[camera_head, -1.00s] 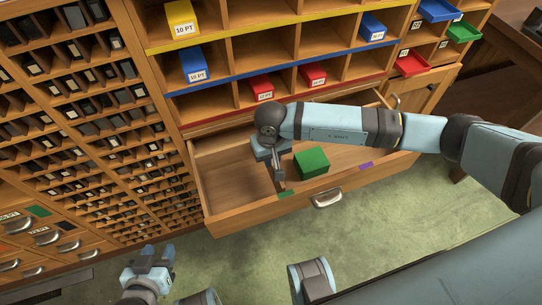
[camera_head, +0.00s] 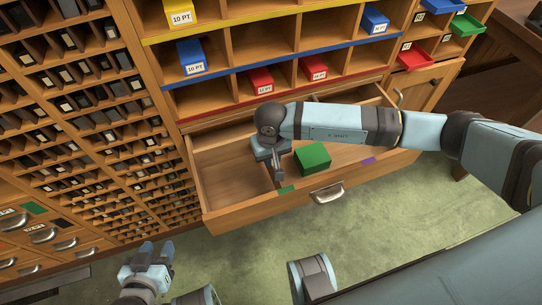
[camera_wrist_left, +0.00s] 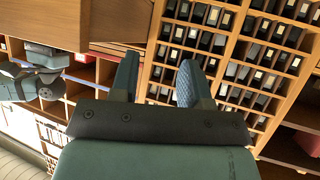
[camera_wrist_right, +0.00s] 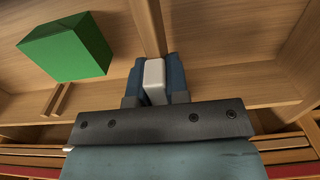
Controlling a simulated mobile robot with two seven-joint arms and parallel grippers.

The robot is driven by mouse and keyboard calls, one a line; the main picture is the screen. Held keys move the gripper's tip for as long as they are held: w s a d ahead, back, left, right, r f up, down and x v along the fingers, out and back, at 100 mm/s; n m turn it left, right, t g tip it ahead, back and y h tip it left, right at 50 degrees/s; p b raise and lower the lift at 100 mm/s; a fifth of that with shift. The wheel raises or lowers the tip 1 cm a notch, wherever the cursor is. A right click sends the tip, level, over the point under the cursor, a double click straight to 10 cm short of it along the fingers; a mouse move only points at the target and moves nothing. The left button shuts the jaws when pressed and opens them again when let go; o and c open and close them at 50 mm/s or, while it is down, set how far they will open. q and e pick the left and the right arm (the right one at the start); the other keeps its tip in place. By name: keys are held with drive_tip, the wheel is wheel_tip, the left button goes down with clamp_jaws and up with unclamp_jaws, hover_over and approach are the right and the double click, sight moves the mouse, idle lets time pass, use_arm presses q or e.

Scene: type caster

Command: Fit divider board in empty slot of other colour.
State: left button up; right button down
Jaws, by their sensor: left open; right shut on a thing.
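The open wooden drawer (camera_head: 236,206) has a green label (camera_head: 286,189) and a purple label (camera_head: 368,161) on its front. My right gripper (camera_head: 275,172) is inside the drawer, at the green label's side. In the right wrist view, my right gripper (camera_wrist_right: 154,82) is shut on a pale piece (camera_wrist_right: 154,75). A wooden divider board (camera_wrist_right: 147,25) runs from there toward the drawer front. A pair of small wooden rails (camera_wrist_right: 57,101), with nothing between them, shows beyond the green block. My left gripper (camera_head: 152,257) is open and empty outside the drawer; it also shows in the left wrist view (camera_wrist_left: 160,85).
A green block (camera_head: 312,158) lies in the drawer, right of my right gripper. Shelves above hold yellow, blue and red boxes (camera_head: 259,81). A rack of small compartments (camera_head: 110,130) stands at left. Open green floor (camera_head: 240,250) lies before the drawer.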

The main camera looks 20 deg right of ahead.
use_arm(q)
drive_tip(key=shift+d+f+b, duration=0.1)
drive_tip(key=shift+f+b, duration=0.2)
drive_tip(key=shift+b, duration=0.15)
use_arm(e)
drive_tip(key=shift+f, duration=0.6)
drive_tip(key=shift+f, duration=0.3)
drive_tip(key=c, duration=1.1)
unclamp_jaws()
use_arm(q)
drive_tip(key=shift+w+d+r, duration=0.1)
drive_tip(key=shift+r, duration=0.2)
use_arm(e)
drive_tip(key=shift+o, duration=0.3)
use_arm(q)
drive_tip(key=shift+f, duration=0.1)
use_arm(e)
drive_tip(key=shift+r, duration=0.1)
use_arm(q)
drive_tip(key=shift+a+p, duration=0.2)
drive_tip(key=shift+p, duration=0.3)
use_arm(e)
wheel_tip(320, 180, up, 14)
drive_tip(key=shift+f, duration=0.15)
